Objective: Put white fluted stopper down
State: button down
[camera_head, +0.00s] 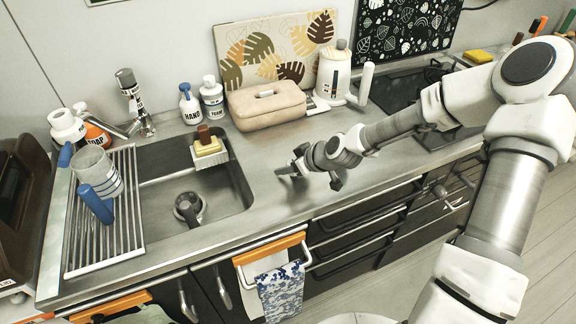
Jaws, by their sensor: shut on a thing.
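My gripper (287,171) is low over the bare steel counter (270,202), just right of the sink and in front of the beige box. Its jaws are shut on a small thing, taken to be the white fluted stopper. The stopper itself is hidden or too small to make out in the head view, so I cannot tell whether it touches the counter.
The sink (165,165) lies left, with a brush (209,150) at its rim and a drying rack (75,225) beside it. The counter's front strip is clear.

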jog(key=shift+c, duration=1.6)
grip_release()
jog(key=shift+f, duration=0.1)
jog(key=shift+d+r, duration=0.15)
jog(key=shift+r, duration=0.2)
jog(key=p+v, duration=0.2)
jog(key=v, duration=0.9)
jog(key=shift+s+p, duration=0.25)
jog(key=shift+p, duration=0.1)
jog(key=shift+d+r, duration=0.15)
